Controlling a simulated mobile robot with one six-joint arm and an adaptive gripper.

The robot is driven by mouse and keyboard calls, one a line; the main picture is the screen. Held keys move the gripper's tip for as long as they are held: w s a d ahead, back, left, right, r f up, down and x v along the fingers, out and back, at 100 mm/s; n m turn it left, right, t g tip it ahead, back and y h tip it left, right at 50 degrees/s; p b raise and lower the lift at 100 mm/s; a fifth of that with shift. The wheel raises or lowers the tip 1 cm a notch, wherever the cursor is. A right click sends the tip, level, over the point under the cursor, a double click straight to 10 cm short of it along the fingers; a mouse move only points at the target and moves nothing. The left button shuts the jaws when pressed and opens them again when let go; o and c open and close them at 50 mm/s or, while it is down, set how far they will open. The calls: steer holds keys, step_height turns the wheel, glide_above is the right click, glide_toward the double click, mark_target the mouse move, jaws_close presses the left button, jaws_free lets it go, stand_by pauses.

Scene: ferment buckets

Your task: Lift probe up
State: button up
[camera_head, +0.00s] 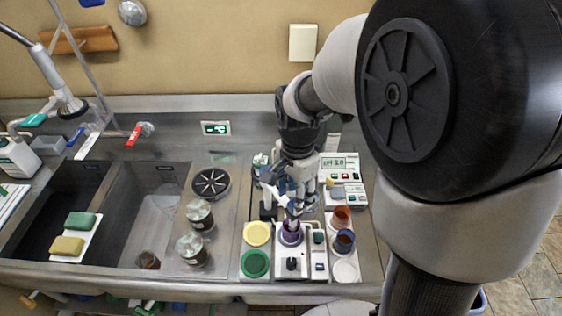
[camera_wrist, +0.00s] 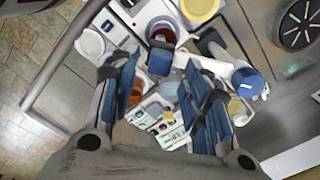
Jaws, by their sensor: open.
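In the wrist view, a blue-topped piece that looks like the probe (camera_wrist: 165,68) shows between my open fingers, beside a purple-rimmed cup (camera_wrist: 162,30) of dark red liquid. A pale holder arm (camera_wrist: 205,62) runs from it to a stand with a blue knob (camera_wrist: 248,82). My gripper (camera_wrist: 163,82) is open, one blue-padded finger on each side of the probe; I cannot tell whether they touch it. In the head view, my gripper (camera_head: 292,205) is just above the purple cup (camera_head: 290,235) and hides most of the probe.
Yellow (camera_head: 257,233) and green (camera_head: 255,263) lids lie left. A pH meter (camera_head: 338,164) is behind.

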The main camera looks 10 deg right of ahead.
steer(key=shift+f, duration=1.55)
jaws_close()
